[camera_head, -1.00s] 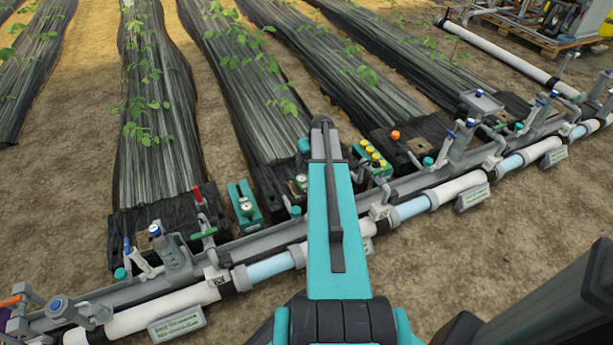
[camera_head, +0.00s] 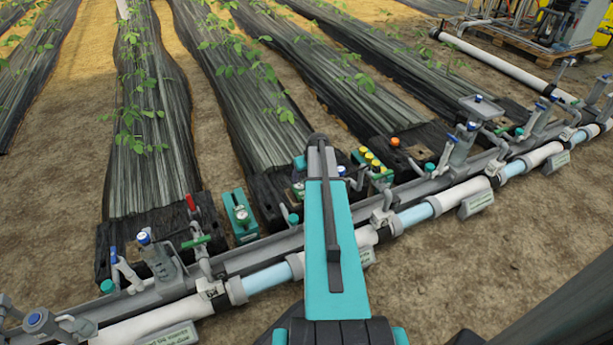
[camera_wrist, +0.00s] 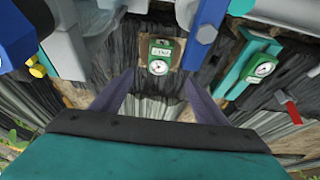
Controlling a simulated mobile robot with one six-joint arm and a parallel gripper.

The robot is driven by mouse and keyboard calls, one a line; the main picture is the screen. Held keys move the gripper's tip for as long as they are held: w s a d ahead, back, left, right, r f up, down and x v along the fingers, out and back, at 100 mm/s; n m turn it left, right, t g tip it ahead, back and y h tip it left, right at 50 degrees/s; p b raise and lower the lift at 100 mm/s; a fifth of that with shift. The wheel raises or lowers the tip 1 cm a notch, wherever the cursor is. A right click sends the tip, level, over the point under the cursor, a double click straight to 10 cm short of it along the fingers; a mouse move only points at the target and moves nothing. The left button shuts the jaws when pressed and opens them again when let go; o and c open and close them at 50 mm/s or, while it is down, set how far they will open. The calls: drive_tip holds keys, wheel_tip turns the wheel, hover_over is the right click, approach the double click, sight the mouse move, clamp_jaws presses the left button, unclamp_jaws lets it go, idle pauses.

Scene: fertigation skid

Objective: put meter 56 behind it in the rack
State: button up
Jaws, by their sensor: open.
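A small green meter (camera_wrist: 160,58) with a round white dial and a pale label lies on a brown patch between dark strips in the wrist view. Its number is too small to read. My gripper (camera_wrist: 160,79) is open, with its two fingers spread just short of the meter and nothing between them. In the head view this meter (camera_head: 299,188) shows partly beside my arm, which hides my gripper. A teal rack (camera_head: 232,203) stands to its left with another green meter (camera_head: 242,215) in it. That rack (camera_wrist: 240,72) and its meter (camera_wrist: 263,68) also show right in the wrist view.
A grey rail with a white and clear pipe (camera_head: 265,278) runs diagonally in front, carrying valves and levers. A red-handled lever (camera_head: 191,203) stands near the teal rack. A yellow-capped holder (camera_head: 372,166) is right of my arm. Plant beds lie behind.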

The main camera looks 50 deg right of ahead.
sight(301, 188)
drive_tip(key=shift+f, duration=0.15)
drive_tip(key=shift+b+x, duration=2.5)
drive_tip(key=shift+x, duration=4.3)
drive_tip(key=c, duration=1.2)
wheel_tip(301, 188, up, 11)
drive_tip(key=p, duration=0.6)
drive_tip(key=shift+p, duration=0.4)
